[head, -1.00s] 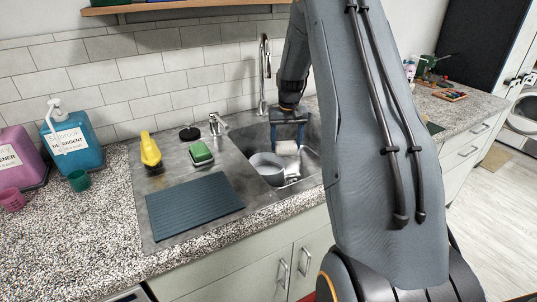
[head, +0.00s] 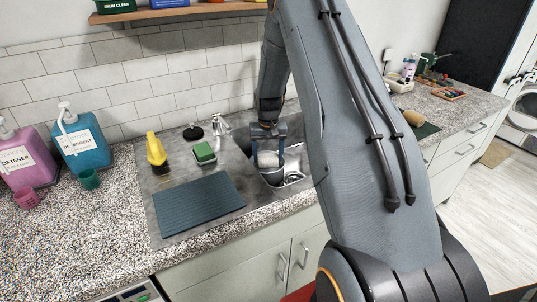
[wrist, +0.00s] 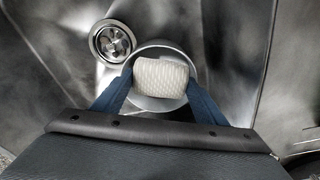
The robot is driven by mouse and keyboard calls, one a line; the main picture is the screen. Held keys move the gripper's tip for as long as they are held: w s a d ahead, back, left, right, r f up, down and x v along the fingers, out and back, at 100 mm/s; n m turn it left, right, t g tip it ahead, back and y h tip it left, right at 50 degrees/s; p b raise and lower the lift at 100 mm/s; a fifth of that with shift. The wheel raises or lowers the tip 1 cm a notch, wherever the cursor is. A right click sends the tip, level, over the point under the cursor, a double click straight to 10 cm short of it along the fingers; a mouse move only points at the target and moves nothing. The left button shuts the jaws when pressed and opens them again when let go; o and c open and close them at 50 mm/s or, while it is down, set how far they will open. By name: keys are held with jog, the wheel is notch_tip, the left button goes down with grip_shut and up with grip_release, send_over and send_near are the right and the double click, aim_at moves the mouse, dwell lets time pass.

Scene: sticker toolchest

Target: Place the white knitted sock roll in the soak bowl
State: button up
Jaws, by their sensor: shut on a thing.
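The white knitted sock roll (wrist: 160,78) is between the two blue fingers of my gripper (wrist: 158,88) in the wrist view. My gripper is shut on it. In the head view the roll (head: 268,159) shows pale below my gripper (head: 268,150), over the sink. The grey soak bowl (wrist: 160,105) stands in the sink, directly behind the roll in the wrist view, and its rim shows around the roll. In the head view the bowl (head: 273,178) is partly hidden by the gripper and roll. I cannot tell whether the roll is inside the rim or above it.
The sink drain (wrist: 112,41) is beside the bowl. A dark ribbed mat (head: 200,204), a green sponge (head: 204,153) and a yellow bottle (head: 156,150) are left of the sink. The faucet (head: 220,124) stands behind it. The sink walls surround the bowl closely.

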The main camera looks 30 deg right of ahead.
jog(key=shift+f, duration=0.1)
jog(key=shift+f, duration=0.35)
jog(key=shift+f+b, duration=0.2)
jog(key=shift+b, duration=0.15)
jog(key=o, duration=1.2)
jog(key=shift+c, duration=0.2)
